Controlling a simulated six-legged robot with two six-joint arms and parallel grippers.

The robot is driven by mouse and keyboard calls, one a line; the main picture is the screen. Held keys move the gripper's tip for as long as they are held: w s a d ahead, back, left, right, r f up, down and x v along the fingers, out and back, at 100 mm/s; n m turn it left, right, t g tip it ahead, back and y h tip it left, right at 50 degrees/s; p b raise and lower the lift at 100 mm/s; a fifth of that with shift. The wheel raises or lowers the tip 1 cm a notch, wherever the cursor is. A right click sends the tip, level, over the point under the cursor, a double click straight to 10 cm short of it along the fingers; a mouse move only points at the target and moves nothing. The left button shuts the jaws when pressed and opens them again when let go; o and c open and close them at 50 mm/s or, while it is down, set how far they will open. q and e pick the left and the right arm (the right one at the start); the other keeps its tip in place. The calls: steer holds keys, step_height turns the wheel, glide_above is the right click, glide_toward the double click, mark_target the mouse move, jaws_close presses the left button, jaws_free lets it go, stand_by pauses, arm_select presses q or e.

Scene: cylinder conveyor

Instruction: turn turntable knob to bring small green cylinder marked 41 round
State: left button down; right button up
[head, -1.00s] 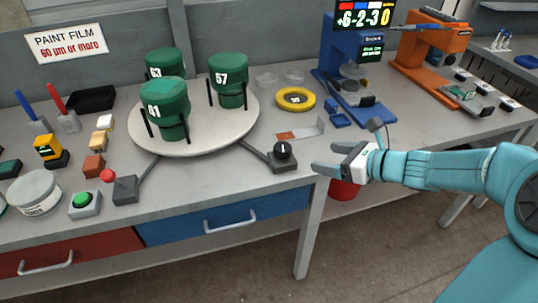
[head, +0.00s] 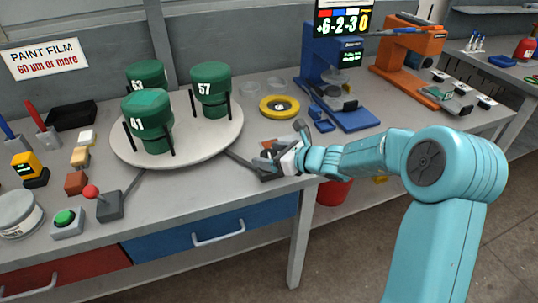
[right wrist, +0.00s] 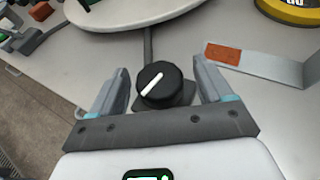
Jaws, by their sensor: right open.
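The green cylinder marked 41 (head: 148,122) stands upright at the front of the pale turntable (head: 205,150). Cylinders marked 63 (head: 146,76) and 57 (head: 211,88) stand behind it and to its right, each among black posts. The black turntable knob (right wrist: 160,84) with a white line sits between the open fingers of my right gripper (right wrist: 162,92), with a gap on both sides. In the head view my right gripper (head: 268,161) covers most of the knob. My left gripper is out of view.
A red-balled lever box (head: 109,206) and a green button (head: 65,218) stand at the front left. A yellow ring (head: 279,106) lies right of the turntable. A bent metal strip with a brown patch (right wrist: 223,56) lies right of the knob. Blue (head: 322,65) and orange (head: 404,62) stands are behind.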

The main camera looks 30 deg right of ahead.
steer(key=shift+w+a+f, duration=0.15)
steer(key=shift+w, duration=0.15)
